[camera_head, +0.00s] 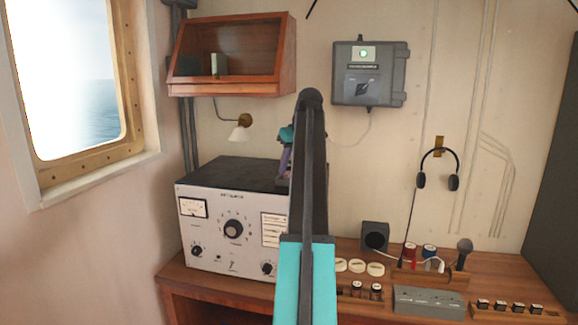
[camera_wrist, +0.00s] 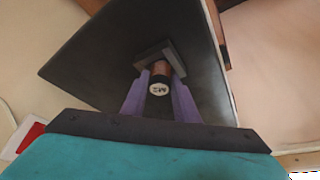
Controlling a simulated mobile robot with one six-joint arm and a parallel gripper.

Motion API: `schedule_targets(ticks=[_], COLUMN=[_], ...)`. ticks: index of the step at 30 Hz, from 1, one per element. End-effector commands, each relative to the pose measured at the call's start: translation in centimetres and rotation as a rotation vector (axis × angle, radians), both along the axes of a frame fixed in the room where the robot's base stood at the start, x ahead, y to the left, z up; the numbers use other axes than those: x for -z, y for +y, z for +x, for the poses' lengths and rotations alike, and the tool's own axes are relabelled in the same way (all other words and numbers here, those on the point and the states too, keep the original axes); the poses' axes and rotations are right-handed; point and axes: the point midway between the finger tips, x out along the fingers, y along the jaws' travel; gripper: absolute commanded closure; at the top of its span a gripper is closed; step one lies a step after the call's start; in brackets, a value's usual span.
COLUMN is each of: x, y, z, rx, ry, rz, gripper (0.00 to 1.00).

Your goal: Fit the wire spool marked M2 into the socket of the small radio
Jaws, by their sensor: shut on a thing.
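My gripper (camera_wrist: 160,92) is shut on a wire spool (camera_wrist: 159,88) between its two purple fingers. The spool has a copper-brown winding and a dark end with a white disc marked M2 facing the wrist camera. A dark square piece (camera_wrist: 153,50) shows at the fingertips around the spool's far end; I cannot tell what it belongs to. In the head view my gripper (camera_head: 284,158) is mostly hidden behind my arm, over the right part of the large grey cabinet (camera_head: 222,262). The spool is hidden there. I cannot clearly make out the small radio or its socket.
The cabinet's dark top (camera_wrist: 95,60) fills much of the wrist view. A wooden shelf (camera_head: 232,88) and a grey wall box (camera_head: 369,73) hang above.

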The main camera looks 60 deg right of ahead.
Motion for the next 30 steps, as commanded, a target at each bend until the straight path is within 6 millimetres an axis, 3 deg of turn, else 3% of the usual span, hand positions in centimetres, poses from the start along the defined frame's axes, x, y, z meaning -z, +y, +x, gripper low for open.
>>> schedule_targets(ticks=[7, 8, 11, 23, 30], x=[0.0, 0.0, 0.0, -0.2, -1.6], y=[0.0, 0.0, 0.0, 0.0, 0.2], z=[0.0, 0.0, 0.0, -0.1, -0.7], rx=[0.000, 0.000, 0.000, 0.000, 0.000], ry=[0.000, 0.000, 0.000, 0.000, -0.002], rz=[0.000, 0.000, 0.000, 0.000, -0.002], gripper=[0.95, 0.68, 0.51, 0.51, 0.51])
